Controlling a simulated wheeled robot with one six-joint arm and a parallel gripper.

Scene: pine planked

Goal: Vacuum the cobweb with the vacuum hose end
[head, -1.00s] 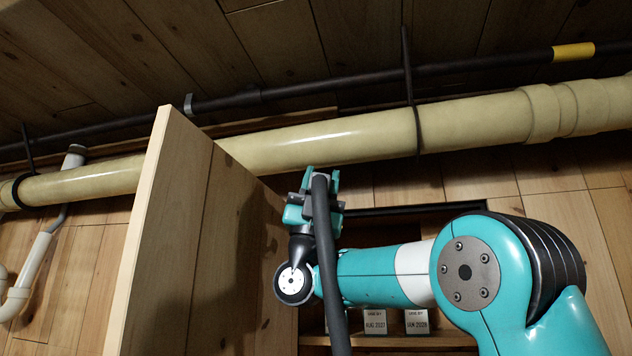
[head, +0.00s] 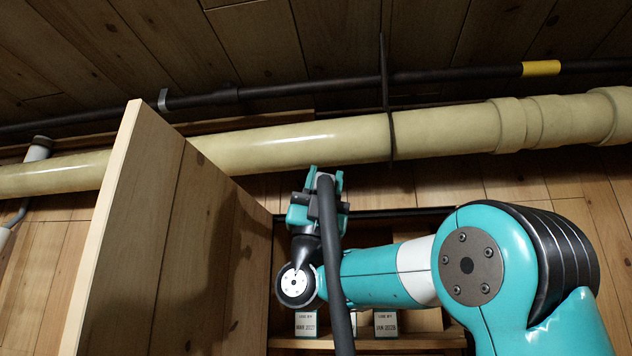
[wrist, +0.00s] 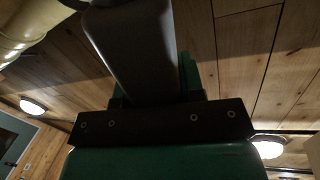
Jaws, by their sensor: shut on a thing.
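My gripper (head: 322,196) is shut on the vacuum hose end (head: 325,184), a dark grey tube. It is raised just below the thick cream pipe, in front of the cupboard opening. The hose (head: 338,290) hangs down from it past my teal arm. In the wrist view the dark hose end (wrist: 135,50) fills the upper middle, above the dark bar and green body of my gripper. I cannot make out a cobweb in either view.
A cream pipe (head: 270,148) and a thin dark pipe (head: 300,88) run across under the plank ceiling. An open wooden door (head: 130,250) stands left of my gripper. Small labelled boxes (head: 386,323) stand on the shelf (head: 420,341) behind my arm.

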